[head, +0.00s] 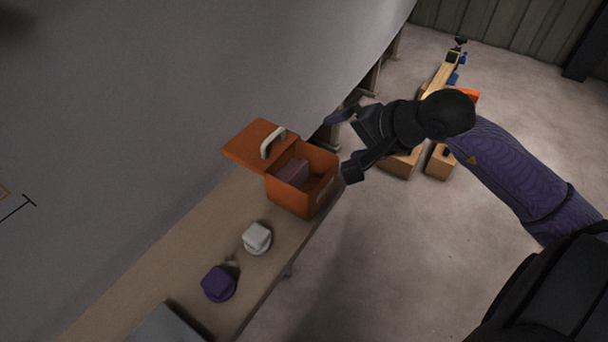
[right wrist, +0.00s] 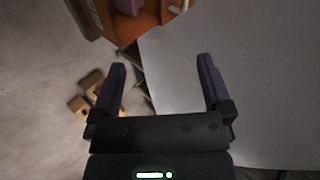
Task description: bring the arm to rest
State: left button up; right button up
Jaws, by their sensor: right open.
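My right arm (head: 515,165) comes in from the right in the head view, with a purple forearm and black wrist. My right gripper (head: 338,145) is open and empty, just right of the orange box on the bench. In the right wrist view its two dark fingers (right wrist: 161,85) stand wide apart with nothing between them. The orange box (head: 292,197) is open, its lid with a pale handle tipped to the left, and a dull purple block (head: 293,173) lies inside. The box also shows at the top of the wrist view (right wrist: 163,12). My left gripper is not in view.
A narrow bench (head: 190,255) runs along the big grey hull (head: 170,90). On it are a white knob-like piece (head: 257,238), a purple one (head: 218,284) and a grey object (head: 165,326). Wooden blocks and a beam (head: 440,75) stand on the floor behind my wrist. Floor at right is clear.

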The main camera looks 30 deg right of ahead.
dwell(0.3)
jog(key=s+f+n+h+p, duration=0.1)
jog(key=s+f+n+p, duration=0.5)
jog(key=f+n, duration=0.75)
jog(key=s+f+n+h+p, duration=0.25)
jog(key=s+f+n, duration=0.65)
jog(key=n, duration=0.8)
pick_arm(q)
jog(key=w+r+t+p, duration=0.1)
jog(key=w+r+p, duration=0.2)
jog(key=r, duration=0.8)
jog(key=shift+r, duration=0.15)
pick_arm(e)
jog(key=s+a+f+m+g, duration=0.3)
jog(key=s+m, duration=0.2)
jog(key=s, duration=0.3)
jog(key=s+a+f+m+g, duration=0.2)
jog(key=s+m, duration=0.3)
jog(key=s, duration=0.4)
jog(key=s+a+f+m+g, duration=0.3)
jog(key=s+f+m+g, duration=0.1)
jog(key=s, duration=0.4)
jog(key=shift+s+a+f+m+g, duration=0.2)
jog(key=shift+a+f+m+g, duration=0.15)
jog(key=shift+m+g, duration=0.25)
